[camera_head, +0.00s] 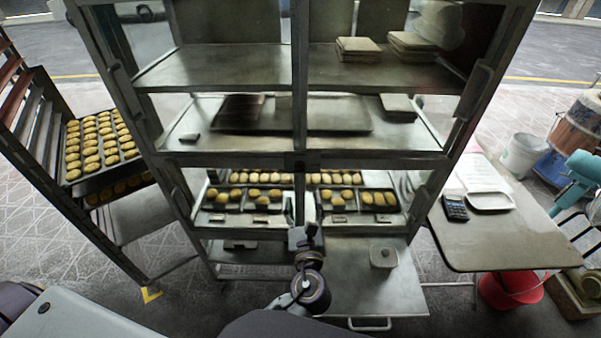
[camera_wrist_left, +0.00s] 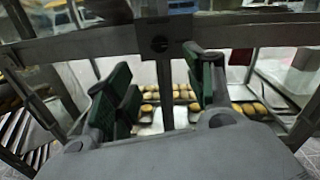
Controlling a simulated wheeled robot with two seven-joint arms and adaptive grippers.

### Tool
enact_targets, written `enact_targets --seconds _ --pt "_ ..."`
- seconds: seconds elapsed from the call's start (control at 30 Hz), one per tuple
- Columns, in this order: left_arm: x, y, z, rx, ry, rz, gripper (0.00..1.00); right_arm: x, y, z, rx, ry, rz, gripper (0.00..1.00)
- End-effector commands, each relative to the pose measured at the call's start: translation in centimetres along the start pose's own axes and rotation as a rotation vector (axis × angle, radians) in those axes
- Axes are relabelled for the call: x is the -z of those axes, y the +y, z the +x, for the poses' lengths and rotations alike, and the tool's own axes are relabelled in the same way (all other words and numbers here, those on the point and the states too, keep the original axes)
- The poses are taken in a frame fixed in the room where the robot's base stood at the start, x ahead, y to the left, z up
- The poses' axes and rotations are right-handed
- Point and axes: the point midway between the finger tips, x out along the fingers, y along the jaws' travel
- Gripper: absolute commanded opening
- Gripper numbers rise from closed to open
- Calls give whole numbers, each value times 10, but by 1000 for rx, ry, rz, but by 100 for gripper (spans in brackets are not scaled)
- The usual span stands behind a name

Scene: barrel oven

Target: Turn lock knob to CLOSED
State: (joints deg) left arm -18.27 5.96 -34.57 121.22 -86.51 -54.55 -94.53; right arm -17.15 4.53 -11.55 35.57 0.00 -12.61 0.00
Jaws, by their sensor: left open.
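The lock knob (camera_wrist_left: 158,44) is a small dark round piece on a dark plate, on the metal crossbar where the cabinet doors meet. Its setting is too small to read. In the head view the lock's dark plate (camera_head: 299,161) sits at the middle of the cabinet front. My left gripper (camera_head: 305,232) is below this plate, in front of the lower doors. In the left wrist view the left gripper (camera_wrist_left: 160,88) shows two green-padded fingers spread apart with nothing between them, and the knob appears beyond and above the gap. My right gripper is not seen.
The glass-fronted cabinet (camera_head: 295,90) holds trays of rolls (camera_head: 255,192). A rack of rolls (camera_head: 100,145) stands at left. A side table with a calculator (camera_head: 455,208) is at right. A lidded container (camera_head: 383,256) sits on the low shelf right of my gripper.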

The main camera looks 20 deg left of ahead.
Motion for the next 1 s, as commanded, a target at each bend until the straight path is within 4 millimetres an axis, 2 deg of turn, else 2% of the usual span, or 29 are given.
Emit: enact_targets --seconds 0.37,1.0 --pt "0 0 14 0 0 -2 54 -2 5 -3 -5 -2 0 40" --pt "-1 0 87 0 0 -2 54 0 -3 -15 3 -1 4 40"
